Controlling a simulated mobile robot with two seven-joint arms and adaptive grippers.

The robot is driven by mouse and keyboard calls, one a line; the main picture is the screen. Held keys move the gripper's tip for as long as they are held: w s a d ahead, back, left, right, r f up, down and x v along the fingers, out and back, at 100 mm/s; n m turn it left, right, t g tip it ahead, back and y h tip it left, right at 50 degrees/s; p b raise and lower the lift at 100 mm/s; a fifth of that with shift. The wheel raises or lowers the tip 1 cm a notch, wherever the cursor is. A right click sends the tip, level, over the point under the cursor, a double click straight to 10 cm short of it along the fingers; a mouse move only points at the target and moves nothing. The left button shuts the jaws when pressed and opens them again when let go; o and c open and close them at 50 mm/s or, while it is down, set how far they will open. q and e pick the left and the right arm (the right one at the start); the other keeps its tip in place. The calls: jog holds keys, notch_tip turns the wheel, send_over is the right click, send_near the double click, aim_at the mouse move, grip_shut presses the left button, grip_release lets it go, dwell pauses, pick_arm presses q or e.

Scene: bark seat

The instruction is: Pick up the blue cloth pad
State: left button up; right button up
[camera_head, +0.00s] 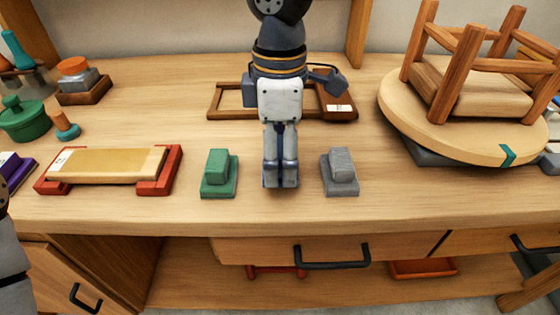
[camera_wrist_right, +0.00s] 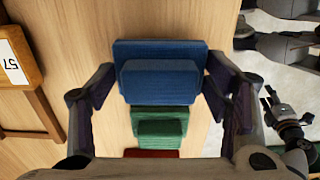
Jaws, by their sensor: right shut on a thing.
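The blue cloth pad (camera_wrist_right: 160,80) shows in the right wrist view as a broad flat base with a smaller block on top. My right gripper (camera_head: 281,183) points down at the front of the bench, with one finger against each side of the pad. It is shut on the pad. In the head view the gripper hides nearly all of the pad. I cannot tell whether the pad is clear of the bench top. My left gripper is out of view; only part of my left arm shows at the left edge.
A green pad (camera_head: 219,174) stands close on the left and a grey pad (camera_head: 340,172) on the right. A red-ended holder with a tan block (camera_head: 108,165) lies farther left. A wooden frame tray (camera_head: 228,100) lies behind my gripper. An upturned stool (camera_head: 478,120) fills the right.

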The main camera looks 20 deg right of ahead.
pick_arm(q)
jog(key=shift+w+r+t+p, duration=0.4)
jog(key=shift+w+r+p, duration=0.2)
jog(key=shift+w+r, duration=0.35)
pick_arm(e)
jog(key=s+a+r, duration=0.2)
jog(key=s+r, duration=0.3)
jog(key=s, duration=0.1)
jog(key=s+a+r, duration=0.3)
jog(key=s+r, duration=0.2)
jog(key=s, duration=0.2)
jog(key=shift+a+r, duration=0.2)
jog(key=shift+a, duration=0.1)
jog(key=shift+o, duration=1.1)
jog(key=shift+w, duration=0.1)
jog(key=shift+c, duration=0.2)
